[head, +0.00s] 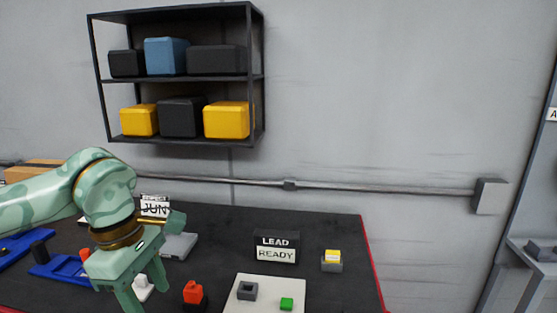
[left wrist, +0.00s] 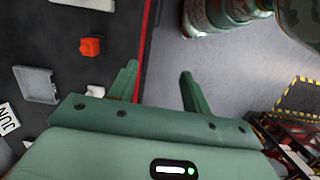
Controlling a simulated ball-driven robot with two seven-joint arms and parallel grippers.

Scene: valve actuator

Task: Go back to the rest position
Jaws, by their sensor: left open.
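My left gripper (head: 143,284) is in the head view, in front of the table at the lower left, with its fingers pointing down. In the left wrist view my left gripper (left wrist: 158,82) shows its two fingers spread apart with nothing between them. The fingers lie over the table's red front edge (left wrist: 147,45) and the grey floor (left wrist: 172,60). My right gripper shows in neither view.
The dark table (head: 335,225) holds a red block (head: 194,293), a white board (head: 262,305) with a grey socket and green block, a LEAD READY sign (head: 277,247), a yellow-topped block (head: 332,260), blue trays (head: 60,270) and a grey tray (head: 180,246). A shelf (head: 180,80) hangs behind.

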